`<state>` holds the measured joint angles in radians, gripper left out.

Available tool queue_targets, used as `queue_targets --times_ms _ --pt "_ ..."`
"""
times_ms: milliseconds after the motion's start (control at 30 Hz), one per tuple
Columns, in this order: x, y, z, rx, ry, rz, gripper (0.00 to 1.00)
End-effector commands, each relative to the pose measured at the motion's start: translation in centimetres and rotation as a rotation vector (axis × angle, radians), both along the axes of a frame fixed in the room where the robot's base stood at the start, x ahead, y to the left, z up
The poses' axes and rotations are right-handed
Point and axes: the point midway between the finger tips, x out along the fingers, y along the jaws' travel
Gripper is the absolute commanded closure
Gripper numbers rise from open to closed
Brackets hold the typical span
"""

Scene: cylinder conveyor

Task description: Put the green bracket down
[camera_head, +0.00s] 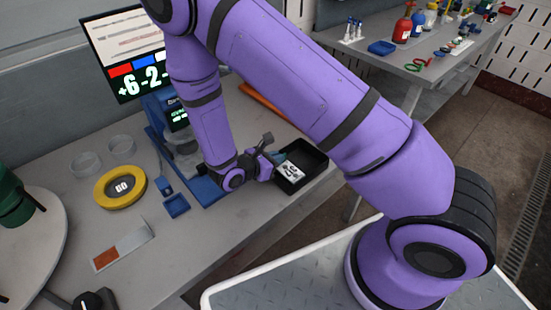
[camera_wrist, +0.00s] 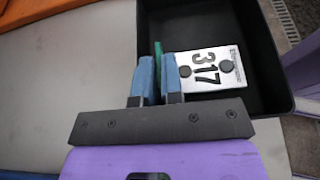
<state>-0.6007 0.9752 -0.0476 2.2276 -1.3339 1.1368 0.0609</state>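My gripper (camera_head: 272,159) is at the left edge of the black tray (camera_head: 316,158), low over the table. In the wrist view its two blue fingers (camera_wrist: 158,80) are close together, with the narrow edge of the green bracket (camera_wrist: 158,56) between them. They appear shut on it. The rest of the bracket is hidden by the fingers. The black tray also shows in the wrist view (camera_wrist: 262,100), with a white plate (camera_wrist: 208,85) marked 317 inside, just right of the fingers. I cannot tell whether the bracket touches the tray floor.
A blue machine (camera_head: 158,118) stands left of my gripper, with a lit screen (camera_head: 125,50) behind it. A yellow ring with a GO button (camera_head: 120,187) and a small blue tray (camera_head: 176,206) are on the table. An orange bar (camera_head: 262,101) lies behind.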

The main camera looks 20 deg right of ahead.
Motion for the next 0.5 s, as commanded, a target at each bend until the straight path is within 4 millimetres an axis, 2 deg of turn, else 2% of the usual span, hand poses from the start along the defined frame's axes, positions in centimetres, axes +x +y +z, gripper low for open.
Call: queue_targets --times_ms 33,133,167,500 --pt "-0.5 0.2 -0.8 0.014 0.021 0.002 0.73" --pt "-0.5 0.2 -0.1 0.015 0.021 0.003 0.72" --pt "-0.6 0.4 0.2 0.016 0.021 0.004 0.68" --pt "-2.4 6.5 3.0 0.012 0.014 0.006 0.68"
